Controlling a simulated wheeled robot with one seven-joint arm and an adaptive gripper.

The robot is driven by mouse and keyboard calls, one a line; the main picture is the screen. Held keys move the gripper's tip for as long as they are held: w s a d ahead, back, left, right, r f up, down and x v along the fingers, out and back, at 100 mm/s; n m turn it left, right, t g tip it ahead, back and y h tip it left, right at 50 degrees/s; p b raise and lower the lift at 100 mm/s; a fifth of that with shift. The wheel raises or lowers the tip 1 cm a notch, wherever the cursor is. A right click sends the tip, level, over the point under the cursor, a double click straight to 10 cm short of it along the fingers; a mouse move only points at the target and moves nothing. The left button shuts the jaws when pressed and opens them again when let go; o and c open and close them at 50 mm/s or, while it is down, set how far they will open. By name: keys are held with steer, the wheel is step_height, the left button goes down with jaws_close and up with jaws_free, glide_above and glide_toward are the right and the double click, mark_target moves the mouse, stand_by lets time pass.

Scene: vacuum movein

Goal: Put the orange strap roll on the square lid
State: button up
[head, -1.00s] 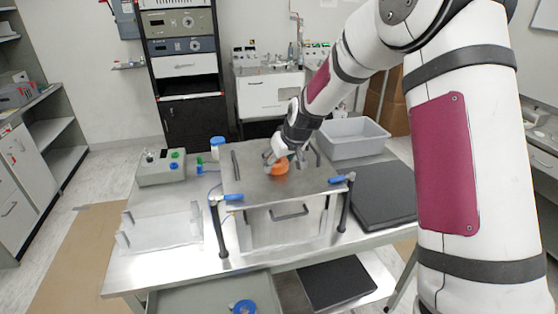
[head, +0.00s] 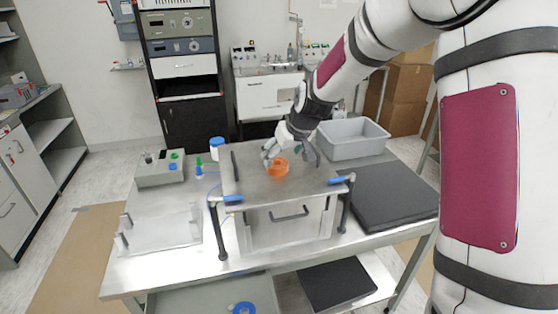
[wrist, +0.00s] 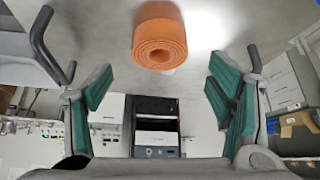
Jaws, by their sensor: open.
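The orange strap roll (head: 278,168) rests on the flat grey metal square lid (head: 255,187) of the chamber on the table, near the lid's middle. In the wrist view the roll (wrist: 160,36) shows its coiled end, beyond and between the fingers. My gripper (head: 270,154) is close to the roll, at its upper left in the head view. In the wrist view my gripper (wrist: 158,90) is open, with green-padded fingers wide apart and nothing between them. The roll looks clear of both fingers.
Dark handles (head: 235,165) stand at the lid's sides, and blue clamps (head: 233,198) sit at its front corners. A grey bin (head: 352,153) and black pad (head: 392,197) are to the right. A control box (head: 160,178) and clear tray (head: 158,232) are to the left.

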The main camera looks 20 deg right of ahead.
steer(key=s+r+h, duration=0.1)
steer(key=s+r, duration=0.6)
steer(key=s, duration=0.4)
steer(key=s+r, duration=0.8)
steer(key=s, duration=0.2)
steer(key=s+m, duration=0.2)
steer(key=s, duration=1.4)
steer(key=shift+s+f+m+g, duration=0.25)
steer(key=shift+s+m+g, duration=0.05)
steer(key=shift+g, duration=0.1)
